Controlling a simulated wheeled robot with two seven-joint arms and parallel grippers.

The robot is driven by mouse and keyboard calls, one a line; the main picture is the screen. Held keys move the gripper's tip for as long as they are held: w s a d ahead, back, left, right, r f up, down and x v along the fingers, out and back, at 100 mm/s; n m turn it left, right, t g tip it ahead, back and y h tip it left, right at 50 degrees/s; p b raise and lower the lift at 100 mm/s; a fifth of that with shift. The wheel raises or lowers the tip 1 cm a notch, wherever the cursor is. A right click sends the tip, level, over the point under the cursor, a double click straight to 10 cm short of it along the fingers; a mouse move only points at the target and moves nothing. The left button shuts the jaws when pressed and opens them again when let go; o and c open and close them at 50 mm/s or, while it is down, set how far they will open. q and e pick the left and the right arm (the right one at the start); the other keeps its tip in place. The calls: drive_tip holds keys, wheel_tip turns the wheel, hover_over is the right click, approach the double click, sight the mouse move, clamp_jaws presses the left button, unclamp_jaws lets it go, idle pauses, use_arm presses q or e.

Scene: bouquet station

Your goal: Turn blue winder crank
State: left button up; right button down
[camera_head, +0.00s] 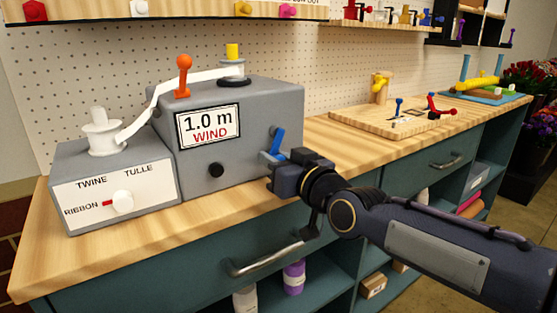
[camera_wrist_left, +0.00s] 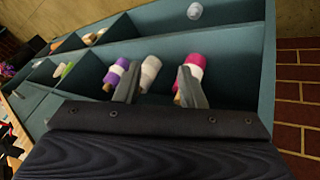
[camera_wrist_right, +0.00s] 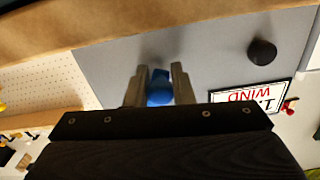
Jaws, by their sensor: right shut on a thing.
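The grey winder box (camera_head: 240,120) stands on the wooden counter, with a sign reading "1.0 m WIND". Its blue crank (camera_head: 278,143) sticks up at the box's right side. My right gripper (camera_head: 283,172) is at the crank, its fingers largely hidden in the head view. In the right wrist view, the two fingers (camera_wrist_right: 159,84) stand close on either side of the blue crank knob (camera_wrist_right: 159,92), shut on it. My left gripper (camera_wrist_left: 160,86) shows only in its wrist view, fingers apart and empty, in front of the shelves below the counter.
A selector box (camera_head: 115,185) with a white knob and a ribbon spool joins the winder's left. An orange lever (camera_head: 183,75) stands on top. A wooden board (camera_head: 395,122) lies further right. A drawer handle (camera_head: 265,262) is below. Shelves hold several spools, including a purple one (camera_wrist_left: 116,76).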

drive_tip(key=shift+s+a+r, duration=0.1)
drive_tip(key=shift+r, duration=0.2)
drive_tip(key=c, duration=1.3)
unclamp_jaws()
drive_tip(key=shift+o, duration=0.2)
drive_tip(key=shift+f, duration=0.1)
drive_tip(key=shift+s, duration=0.1)
drive_tip(key=v, duration=0.7)
drive_tip(key=shift+s+d, duration=0.2)
drive_tip(key=shift+d, duration=0.05)
